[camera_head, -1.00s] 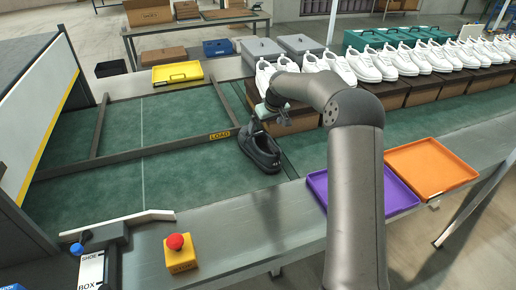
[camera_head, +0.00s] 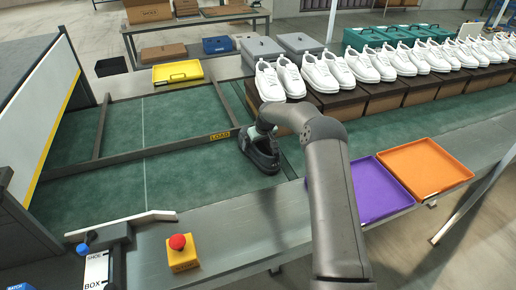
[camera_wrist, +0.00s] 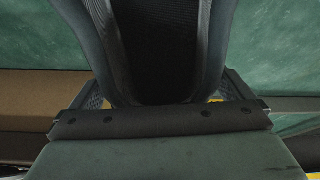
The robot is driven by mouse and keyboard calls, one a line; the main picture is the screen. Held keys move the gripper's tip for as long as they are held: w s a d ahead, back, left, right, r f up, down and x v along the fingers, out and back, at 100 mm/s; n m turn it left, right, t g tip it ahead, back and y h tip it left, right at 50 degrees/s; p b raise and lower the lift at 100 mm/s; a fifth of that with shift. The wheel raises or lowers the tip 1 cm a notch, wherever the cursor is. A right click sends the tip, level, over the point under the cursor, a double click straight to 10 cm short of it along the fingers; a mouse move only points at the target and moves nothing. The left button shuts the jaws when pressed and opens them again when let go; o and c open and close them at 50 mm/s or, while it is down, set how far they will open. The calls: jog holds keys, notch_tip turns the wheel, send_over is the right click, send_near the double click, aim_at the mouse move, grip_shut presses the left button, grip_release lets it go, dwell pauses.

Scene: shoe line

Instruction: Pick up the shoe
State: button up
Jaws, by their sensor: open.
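A dark grey-black shoe (camera_head: 262,158) sits on the green mat (camera_head: 190,185), beside the rail marked LOAD, with its toe toward the front right. My gripper (camera_head: 256,136) is down at the heel end of the shoe and partly hides it. In the wrist view the shoe's collar and dark opening (camera_wrist: 155,50) fill the upper middle. My open gripper (camera_wrist: 160,92) has one finger on each side of the heel. I cannot tell whether the fingers touch the shoe.
White shoes (camera_head: 325,72) stand in a row on brown boxes (camera_head: 385,96) just behind. A purple tray (camera_head: 375,195) and an orange tray (camera_head: 425,168) lie at the right. A yellow box with a red button (camera_head: 181,256) is at the front. The mat left of the shoe is clear.

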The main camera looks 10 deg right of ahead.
jog(key=c, duration=1.2)
